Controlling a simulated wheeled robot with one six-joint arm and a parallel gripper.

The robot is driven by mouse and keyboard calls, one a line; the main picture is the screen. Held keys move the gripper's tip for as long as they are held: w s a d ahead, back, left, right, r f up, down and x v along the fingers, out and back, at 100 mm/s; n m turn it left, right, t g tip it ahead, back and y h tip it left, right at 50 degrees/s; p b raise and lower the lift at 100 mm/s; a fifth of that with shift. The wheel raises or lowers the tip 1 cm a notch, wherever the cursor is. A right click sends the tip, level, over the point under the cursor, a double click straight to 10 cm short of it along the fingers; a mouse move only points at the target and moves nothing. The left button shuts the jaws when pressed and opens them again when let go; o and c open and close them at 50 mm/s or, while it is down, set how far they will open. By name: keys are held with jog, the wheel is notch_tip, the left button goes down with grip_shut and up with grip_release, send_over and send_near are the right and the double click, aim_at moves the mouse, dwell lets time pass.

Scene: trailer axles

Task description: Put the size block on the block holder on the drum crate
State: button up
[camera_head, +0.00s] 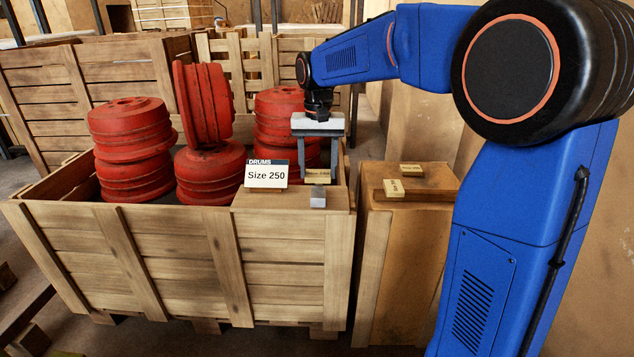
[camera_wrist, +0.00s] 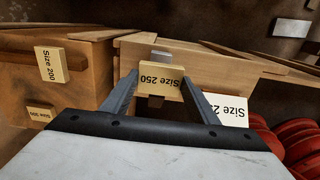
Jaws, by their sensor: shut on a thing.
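My gripper (camera_head: 318,172) is shut on a pale wooden size block (camera_head: 317,179), gripping it by its ends between the two grey fingers. In the wrist view the block (camera_wrist: 160,84) reads "Size 250" upside down, between the fingertips (camera_wrist: 160,79). The grey metal block holder (camera_head: 318,197) is on the drum crate's (camera_head: 285,228) front right corner, just below the block and partly hidden by it. It also shows in the wrist view (camera_wrist: 160,55). I cannot tell whether the block touches the holder.
A white sign (camera_head: 267,174) reading "DRUMS Size 250" stands left of the gripper. Red drums (camera_head: 208,105) are stacked in the crate. A wooden box (camera_head: 400,270) to the right bears the Size 200 block (camera_head: 393,188) and another block (camera_head: 411,170), labelled Size 300 in the wrist view.

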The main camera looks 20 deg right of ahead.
aim_at(318, 173)
jog(key=shift+f, duration=2.05)
jog(key=o, duration=1)
jog(key=shift+f, duration=0.15)
jog(key=shift+o, duration=0.2)
